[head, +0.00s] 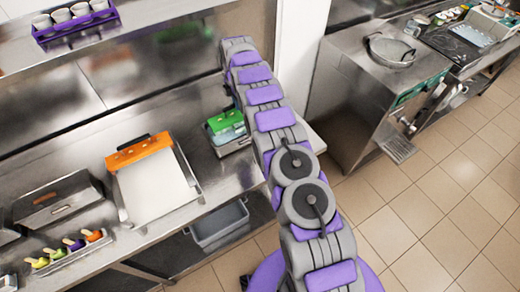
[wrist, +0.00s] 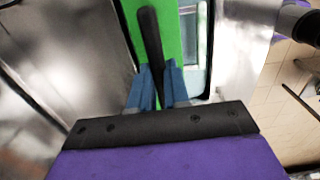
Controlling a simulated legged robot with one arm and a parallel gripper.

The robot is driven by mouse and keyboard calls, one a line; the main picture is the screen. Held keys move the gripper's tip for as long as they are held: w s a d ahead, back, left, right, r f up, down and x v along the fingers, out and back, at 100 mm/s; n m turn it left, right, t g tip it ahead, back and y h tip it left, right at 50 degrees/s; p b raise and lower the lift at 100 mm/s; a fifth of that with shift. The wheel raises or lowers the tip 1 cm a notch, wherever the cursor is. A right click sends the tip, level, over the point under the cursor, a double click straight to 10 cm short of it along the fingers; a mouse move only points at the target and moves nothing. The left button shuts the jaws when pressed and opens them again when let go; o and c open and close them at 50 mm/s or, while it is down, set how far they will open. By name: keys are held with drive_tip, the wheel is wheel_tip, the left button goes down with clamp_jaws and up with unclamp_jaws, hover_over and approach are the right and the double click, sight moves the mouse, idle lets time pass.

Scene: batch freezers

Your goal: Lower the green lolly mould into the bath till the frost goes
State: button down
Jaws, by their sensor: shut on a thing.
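The green lolly mould (head: 224,121) is at the right end of the steel counter, beside my arm. It appears over or in a small steel vessel (head: 236,149), which may be the bath; I cannot tell how deep it sits. In the wrist view my gripper (wrist: 152,88) has its blue fingers closed on the black handle (wrist: 150,40) of the green mould (wrist: 177,30). A pale bluish surface (wrist: 189,45) shows next to the green; I cannot tell whether it is frost or liquid. In the head view the gripper's fingers are not clear.
An orange mould (head: 138,151) with a white slab lies in a tray to the left. Steel lidded boxes (head: 58,198) and colourful lollies (head: 68,246) are further left. A grey bin (head: 218,225) sits below. A purple cup rack (head: 76,22) is on the shelf above. Tiled floor is clear at right.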

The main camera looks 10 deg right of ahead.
sight(238, 112)
drive_tip(key=shift+f+b, duration=0.3)
drive_tip(key=shift+f, duration=1.35)
idle(6.3)
